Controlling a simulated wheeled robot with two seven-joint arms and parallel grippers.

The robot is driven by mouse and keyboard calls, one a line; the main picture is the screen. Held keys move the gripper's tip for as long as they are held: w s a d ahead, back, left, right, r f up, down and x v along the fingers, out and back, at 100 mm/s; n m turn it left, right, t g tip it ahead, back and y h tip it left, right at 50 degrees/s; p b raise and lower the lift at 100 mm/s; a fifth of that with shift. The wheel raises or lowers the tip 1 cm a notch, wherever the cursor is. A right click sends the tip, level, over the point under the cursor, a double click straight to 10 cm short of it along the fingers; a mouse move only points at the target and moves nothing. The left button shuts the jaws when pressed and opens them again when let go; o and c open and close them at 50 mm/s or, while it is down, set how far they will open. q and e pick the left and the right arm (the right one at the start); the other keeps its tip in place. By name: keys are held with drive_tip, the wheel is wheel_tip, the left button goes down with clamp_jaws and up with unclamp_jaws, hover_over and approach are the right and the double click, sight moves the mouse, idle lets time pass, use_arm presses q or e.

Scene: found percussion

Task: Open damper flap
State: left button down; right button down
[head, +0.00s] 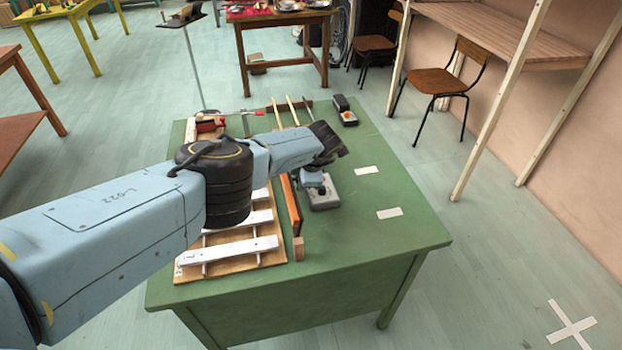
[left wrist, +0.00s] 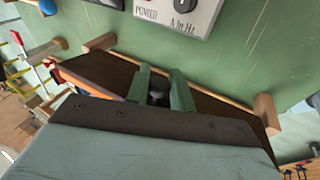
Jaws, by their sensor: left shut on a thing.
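The damper flap looks to be the long board between two small wooden end blocks on the green table. In the head view its orange face (head: 291,205) stands steeply beside the white-barred instrument. In the left wrist view it shows as a dark brown board (left wrist: 215,104) with a thin wooden rod along its far edge. My left gripper (left wrist: 160,92) is shut on a small dark knob (left wrist: 158,88) at the board's middle. In the head view my left gripper (head: 308,183) is at the flap's far part, its fingertips mostly hidden. My right gripper is not in view.
A grey box (head: 323,197), labelled POWER in the left wrist view (left wrist: 180,14), sits close right of the flap. The white-barred instrument (head: 228,253) lies left, partly behind my arm. A dark pedal-like box (head: 344,112) stands farther back. The green table's (head: 385,245) right side is mostly clear.

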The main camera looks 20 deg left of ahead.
use_arm(q)
drive_tip(key=shift+f, duration=0.1)
idle(0.3)
drive_tip(key=c, duration=1.3)
unclamp_jaws()
drive_tip(key=shift+o, duration=0.2)
drive_tip(key=p+v, duration=0.7)
drive_tip(key=v, duration=0.6)
drive_tip(key=shift+d, duration=0.15)
